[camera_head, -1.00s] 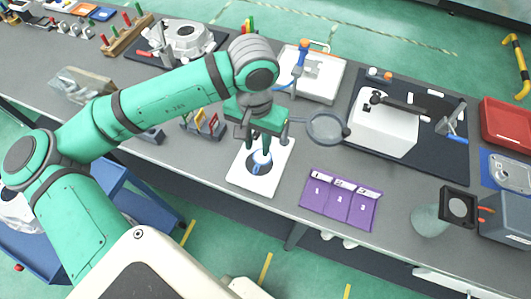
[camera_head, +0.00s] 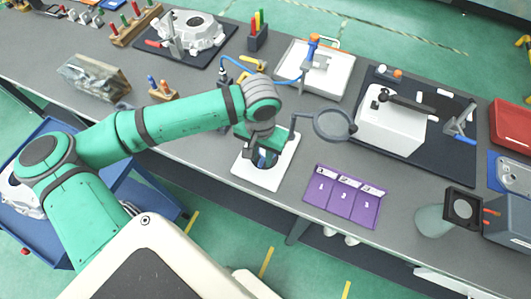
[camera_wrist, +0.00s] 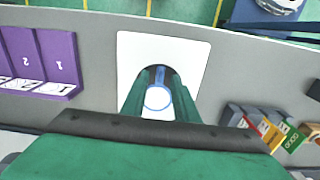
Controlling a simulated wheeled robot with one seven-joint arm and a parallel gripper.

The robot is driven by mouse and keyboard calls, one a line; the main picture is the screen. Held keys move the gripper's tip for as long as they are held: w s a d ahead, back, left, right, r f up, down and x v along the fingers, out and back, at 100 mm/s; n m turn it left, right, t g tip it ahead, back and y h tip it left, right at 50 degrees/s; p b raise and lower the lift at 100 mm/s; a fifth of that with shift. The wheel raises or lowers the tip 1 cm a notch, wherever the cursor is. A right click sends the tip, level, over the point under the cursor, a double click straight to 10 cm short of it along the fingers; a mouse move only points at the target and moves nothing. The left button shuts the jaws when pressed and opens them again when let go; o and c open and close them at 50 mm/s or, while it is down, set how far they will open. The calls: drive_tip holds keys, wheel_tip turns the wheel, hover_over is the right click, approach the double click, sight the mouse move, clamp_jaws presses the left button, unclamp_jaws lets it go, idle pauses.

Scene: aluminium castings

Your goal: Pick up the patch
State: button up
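The patch appears to be the white round piece with a blue rim (camera_wrist: 157,98) and a blue strip (camera_wrist: 160,74) beyond it. It is at a dark round area on a white square plate (camera_wrist: 193,48), which lies near the bench's front edge and shows in the head view (camera_head: 247,176). My gripper (camera_wrist: 159,84) points down over the plate, its green fingers apart on either side of the patch. I cannot tell whether they touch it. In the head view my gripper (camera_head: 264,159) hides most of the patch.
A purple numbered holder (camera_head: 341,197) stands right of the plate. A magnifier lens (camera_head: 333,124) stands close on the right of my gripper. A wooden block with coloured pieces (camera_head: 162,94) is to the left. Bare bench lies between plate and holder.

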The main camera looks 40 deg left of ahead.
clamp_jaws()
drive_tip(key=shift+r, duration=0.1)
